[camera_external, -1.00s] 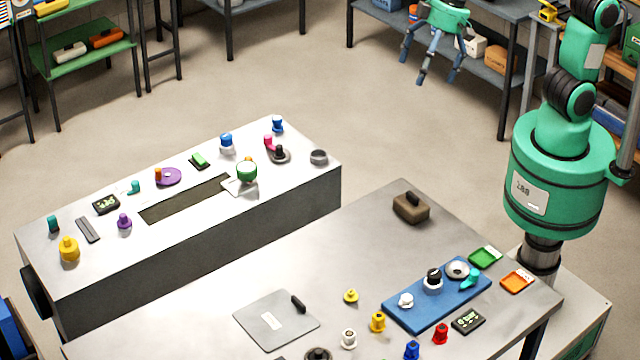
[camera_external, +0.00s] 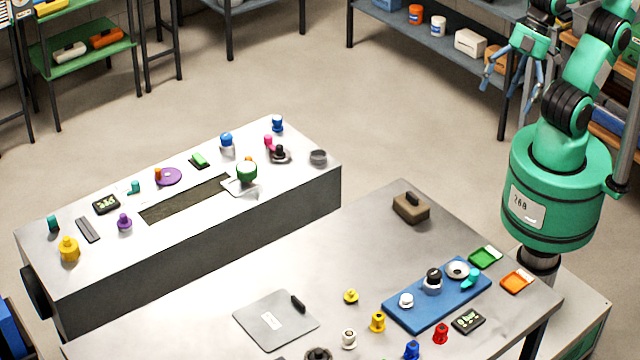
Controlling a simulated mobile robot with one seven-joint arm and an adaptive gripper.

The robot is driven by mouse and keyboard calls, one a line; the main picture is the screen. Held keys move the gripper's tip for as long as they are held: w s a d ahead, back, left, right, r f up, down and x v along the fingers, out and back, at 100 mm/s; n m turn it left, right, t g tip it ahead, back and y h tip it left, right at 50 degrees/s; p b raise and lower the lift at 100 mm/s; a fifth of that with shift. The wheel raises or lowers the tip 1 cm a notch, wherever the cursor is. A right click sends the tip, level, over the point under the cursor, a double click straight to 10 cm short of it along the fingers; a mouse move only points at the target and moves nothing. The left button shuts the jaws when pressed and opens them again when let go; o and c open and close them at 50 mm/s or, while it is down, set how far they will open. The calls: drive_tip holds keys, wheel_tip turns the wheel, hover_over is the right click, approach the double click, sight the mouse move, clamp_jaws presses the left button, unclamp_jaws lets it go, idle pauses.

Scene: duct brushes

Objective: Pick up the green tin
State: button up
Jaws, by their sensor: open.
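A small flat green tin with a pale section (camera_external: 485,257) lies on the near grey table, by its right edge, just beyond the blue mat. It looks square and shallow. My gripper (camera_external: 512,82) is at the upper right, with its blue-grey fingers spread open and nothing between them. It hangs in the air in front of the back shelves, well apart from the green tin.
A similar orange tin (camera_external: 517,282) lies right beside the green one. The blue mat (camera_external: 415,318) holds several small parts. A brown block (camera_external: 411,208) stands farther back. A long grey bench (camera_external: 270,210) carries several coloured knobs. Open floor lies behind it.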

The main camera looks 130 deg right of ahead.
drive_tip(key=shift+s+a+f+n, duration=0.2)
drive_tip(key=shift+s+f+n, duration=0.1)
drive_tip(key=shift+s+f, duration=0.2)
drive_tip(key=c, duration=0.7)
drive_tip(key=shift+r, duration=0.1)
